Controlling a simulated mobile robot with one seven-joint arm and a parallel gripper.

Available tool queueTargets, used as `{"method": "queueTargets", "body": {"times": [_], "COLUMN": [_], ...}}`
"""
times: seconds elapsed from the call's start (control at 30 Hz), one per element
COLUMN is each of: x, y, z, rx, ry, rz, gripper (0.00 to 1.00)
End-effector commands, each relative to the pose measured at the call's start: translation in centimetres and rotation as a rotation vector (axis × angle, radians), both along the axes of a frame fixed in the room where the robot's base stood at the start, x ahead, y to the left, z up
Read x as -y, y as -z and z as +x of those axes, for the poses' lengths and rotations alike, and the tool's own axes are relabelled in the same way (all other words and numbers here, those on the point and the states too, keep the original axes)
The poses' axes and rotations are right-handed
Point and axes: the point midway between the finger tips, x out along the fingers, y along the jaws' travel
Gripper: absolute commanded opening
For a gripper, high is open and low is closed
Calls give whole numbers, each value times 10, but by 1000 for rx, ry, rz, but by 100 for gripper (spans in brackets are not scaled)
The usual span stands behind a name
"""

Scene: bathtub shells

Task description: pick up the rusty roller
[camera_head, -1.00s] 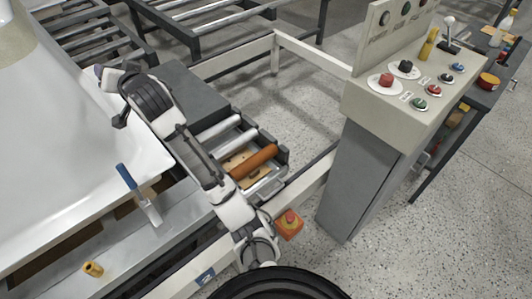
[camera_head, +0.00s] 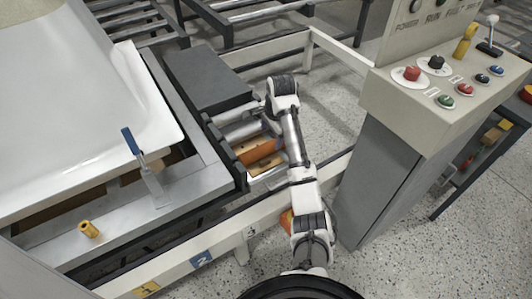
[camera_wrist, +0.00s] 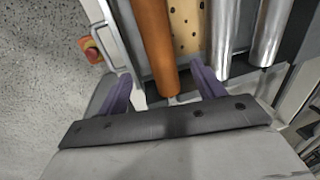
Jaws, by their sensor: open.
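The rusty roller (camera_head: 252,152) is an orange-brown cylinder in the short roller bed beside the bathtub shell. My arm hides its right part in the head view. In the wrist view the rusty roller (camera_wrist: 155,42) runs down from the top edge, and its near end lies between my two purple fingers. My gripper (camera_wrist: 160,82) is open and empty, with a gap on both sides of the roller. In the head view my gripper is mostly hidden behind my wrist, above the roller bed. I cannot tell its height above the roller.
Silver rollers (camera_wrist: 222,38) and a perforated wooden board (camera_wrist: 186,25) lie beside the rusty roller. A red stop button on a yellow-orange box (camera_wrist: 92,48) is at the left. A control console (camera_head: 425,110) stands right of my arm.

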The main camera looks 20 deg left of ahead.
Motion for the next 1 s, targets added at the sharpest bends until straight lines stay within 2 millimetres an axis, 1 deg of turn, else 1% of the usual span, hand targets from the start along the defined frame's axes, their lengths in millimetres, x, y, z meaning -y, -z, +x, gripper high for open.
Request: {"method": "queueTargets", "body": {"times": [0.03,0.1,0.33,0.5,0.6,0.7,0.9,0.97,1.0], "x": [-1,-3,-5,-9,-12,-12,-13,-13,-13], "y": [8,16,32,58,70,75,76,76,76], "z": [1,2,4,6,7,8,8,8,8], "rx": [-2,0,0,0,1,2,2,2,2], "ry": [1,-1,-2,-1,-3,-2,-3,-3,-3], "rz": [0,0,0,-1,0,1,1,1,1], "gripper": [68,68,68,68,68,68,68,62,56]}}
